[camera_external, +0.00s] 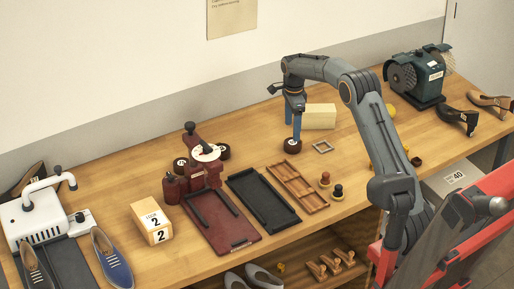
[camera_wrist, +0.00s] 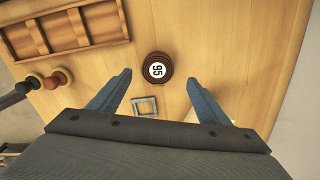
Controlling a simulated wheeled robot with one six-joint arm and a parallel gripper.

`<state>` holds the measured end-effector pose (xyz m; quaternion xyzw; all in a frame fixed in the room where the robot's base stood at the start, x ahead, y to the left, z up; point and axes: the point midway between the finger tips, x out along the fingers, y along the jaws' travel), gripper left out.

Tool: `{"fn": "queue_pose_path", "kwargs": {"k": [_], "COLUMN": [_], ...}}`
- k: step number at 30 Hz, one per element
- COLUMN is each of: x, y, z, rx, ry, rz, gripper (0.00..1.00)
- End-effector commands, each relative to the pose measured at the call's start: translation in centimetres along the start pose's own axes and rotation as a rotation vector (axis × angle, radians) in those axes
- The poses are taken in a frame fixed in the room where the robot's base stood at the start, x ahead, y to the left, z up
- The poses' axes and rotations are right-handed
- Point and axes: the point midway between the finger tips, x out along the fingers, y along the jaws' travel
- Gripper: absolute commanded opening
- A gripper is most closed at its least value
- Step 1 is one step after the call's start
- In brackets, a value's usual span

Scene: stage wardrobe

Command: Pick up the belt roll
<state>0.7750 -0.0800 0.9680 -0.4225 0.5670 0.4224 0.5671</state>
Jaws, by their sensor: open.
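A dark brown belt roll (camera_wrist: 151,82) with a round white label reading 95 lies flat on the wooden workbench. In the outside view the roll (camera_external: 291,149) is directly below my gripper (camera_external: 293,133). My gripper (camera_wrist: 159,75) is open and empty, pointing down. In the wrist view its two blue fingers lie left and right of the roll, with visible gaps on both sides. I cannot tell exactly how high the fingertips are above the bench. More similar dark rolls (camera_external: 224,152) with white labels are by the red machine.
A small square metal frame (camera_wrist: 145,114) lies close to the roll. A wooden compartment tray (camera_external: 286,183) and two knobbed stamps (camera_external: 325,180) are nearby. A pale yellow block (camera_external: 320,117) stands behind. A black tray (camera_external: 262,200) lies further left, and a dark green grinder (camera_external: 415,80) stands right.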

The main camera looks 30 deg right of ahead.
Motion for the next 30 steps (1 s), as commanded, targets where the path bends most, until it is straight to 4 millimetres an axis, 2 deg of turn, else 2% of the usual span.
{"fn": "queue_pose_path", "kwargs": {"k": [15,24,26,30], "x": [5.9,6.6,6.6,6.6], "y": [0.5,0.5,0.5,0.5], "z": [-0.2,-0.2,-0.2,-0.2], "rx": [-0.001,-0.001,-0.001,-0.001], "ry": [0.000,0.000,0.000,0.000], "rz": [0.001,0.000,0.000,0.000], "gripper": [0.71,0.71,0.64,0.41]}}
